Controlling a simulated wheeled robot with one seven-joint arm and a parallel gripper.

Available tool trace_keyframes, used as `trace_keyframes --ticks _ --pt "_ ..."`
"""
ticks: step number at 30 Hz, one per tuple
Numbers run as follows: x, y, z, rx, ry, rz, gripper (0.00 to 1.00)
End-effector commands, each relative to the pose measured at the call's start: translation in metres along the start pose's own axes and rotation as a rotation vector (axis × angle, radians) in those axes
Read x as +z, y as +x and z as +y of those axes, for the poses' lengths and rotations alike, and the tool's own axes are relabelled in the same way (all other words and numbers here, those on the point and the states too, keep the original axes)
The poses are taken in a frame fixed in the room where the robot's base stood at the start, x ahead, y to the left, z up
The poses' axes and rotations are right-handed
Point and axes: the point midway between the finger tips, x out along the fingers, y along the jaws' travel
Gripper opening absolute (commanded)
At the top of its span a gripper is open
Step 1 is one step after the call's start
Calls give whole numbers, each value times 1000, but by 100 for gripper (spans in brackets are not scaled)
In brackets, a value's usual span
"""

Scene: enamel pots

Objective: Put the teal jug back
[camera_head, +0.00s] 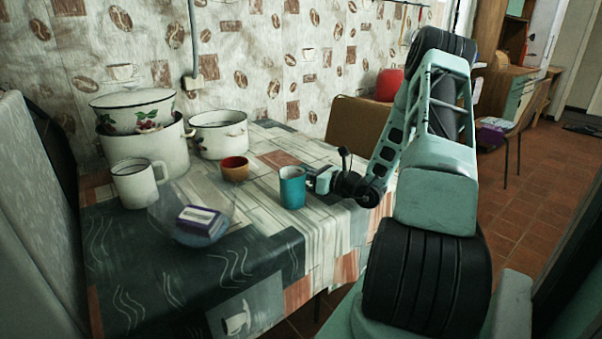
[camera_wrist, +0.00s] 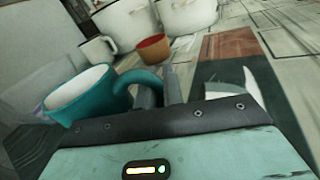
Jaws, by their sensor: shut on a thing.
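The teal jug (camera_head: 292,190) is upright near the right part of the table, and it fills the left of the wrist view (camera_wrist: 78,103). My gripper (camera_head: 314,180) is at the jug's right side. In the wrist view my gripper's fingers (camera_wrist: 160,88) are shut on the jug's handle. The fingers hide part of the handle. I cannot tell whether the jug's base touches the table.
An orange-brown bowl (camera_head: 235,170) is just left of the jug. A white mug (camera_head: 133,186), enamel pots (camera_head: 218,138) and a glass bowl (camera_head: 168,222) holding a small box (camera_head: 202,220) stand farther left. The cloth in front of the jug is clear.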

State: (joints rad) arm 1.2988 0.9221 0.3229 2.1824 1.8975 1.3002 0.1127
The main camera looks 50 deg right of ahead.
Motion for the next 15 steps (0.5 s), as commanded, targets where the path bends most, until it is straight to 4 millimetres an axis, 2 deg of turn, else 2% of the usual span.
trace_keyframes --ticks 1,3,13,15 --pt "-1 0 0 0 0 0 15" --pt "-1 0 0 0 0 0 31" --pt "3 0 0 0 0 0 31" --pt "2 -6 0 -1 1 1 31"
